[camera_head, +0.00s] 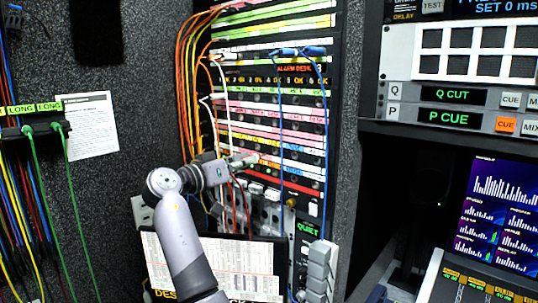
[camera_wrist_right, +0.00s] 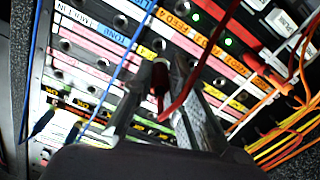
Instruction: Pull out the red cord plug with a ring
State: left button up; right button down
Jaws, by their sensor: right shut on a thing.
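My right gripper (camera_head: 248,160) reaches the face of the patch panel (camera_head: 263,98), at its lower rows, in the head view. In the wrist view the right gripper (camera_wrist_right: 163,68) is shut on the dark red plug (camera_wrist_right: 160,86), which lies between its two fingers. A red cord (camera_wrist_right: 198,75) curves from the plug toward the top right. I cannot tell whether the plug tip is in its jack, because the fingers hide it. A ring on the plug is too small to make out. My left gripper is not in view.
A blue cord (camera_wrist_right: 118,72) runs close beside the fingers. Orange cords (camera_head: 183,75) hang at the panel's left side. Blue plugs (camera_head: 313,51) sit in an upper row. A printed sheet (camera_head: 215,262) lies below the panel. Monitors and consoles stand at right.

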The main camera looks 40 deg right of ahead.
jog(key=shift+a, duration=0.1)
jog(key=shift+s+a, duration=0.1)
jog(key=shift+a, duration=1.25)
